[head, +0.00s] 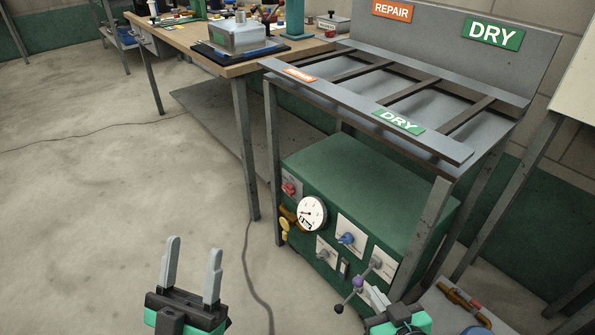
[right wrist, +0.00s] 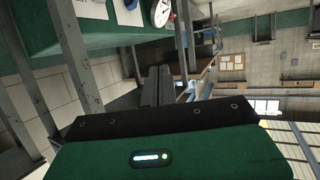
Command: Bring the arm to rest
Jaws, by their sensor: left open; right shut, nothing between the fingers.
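My left gripper (head: 193,245) is at the bottom left of the head view. Its two grey fingers point up and stand apart, with nothing between them and bare floor behind. My right gripper (head: 375,293) is at the bottom of the head view, in front of the green cabinet's lower panel; the frame edge cuts it off. In the right wrist view its fingers (right wrist: 157,80) lie side by side, shut and empty. I cannot tell how close it is to the panel.
The green cabinet (head: 350,180), with gauge (head: 311,214) and knobs, stands under a slatted rack (head: 372,110) signed REPAIR and DRY. A wooden workbench (head: 185,38) is behind left. A lever (head: 346,300) shows beside my right gripper. Floor at left is clear except for cables.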

